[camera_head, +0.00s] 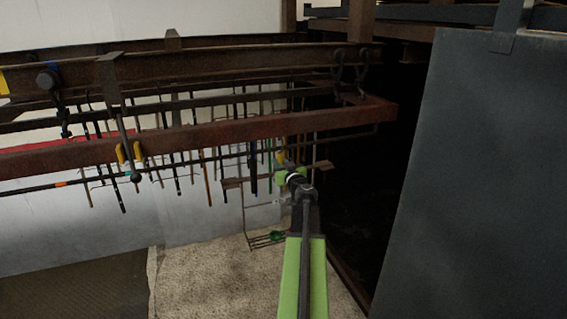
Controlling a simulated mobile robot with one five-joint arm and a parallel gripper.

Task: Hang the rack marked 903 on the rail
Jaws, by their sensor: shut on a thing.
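My gripper (283,165) is at the middle of the view, at the far end of my green arm. It is shut on what looks like a thin wire rack, mostly hidden behind the gripper and arm. The rack's lower wires (262,239), with a small green patch, show below and left of the gripper, above the pale floor. No number is legible on it. A thin dark rail (85,180) with an orange mark runs across just below a red-brown beam (215,137). The gripper is close to this rail in the picture; I cannot tell the depth between them.
Several dark rods (207,178) hang behind the beam. A hook with a dark round part (48,78) hangs at left, and dark S-shaped hooks (362,72) hang at upper right. A large grey panel (470,180) fills the right side. Speckled floor (200,280) lies open below.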

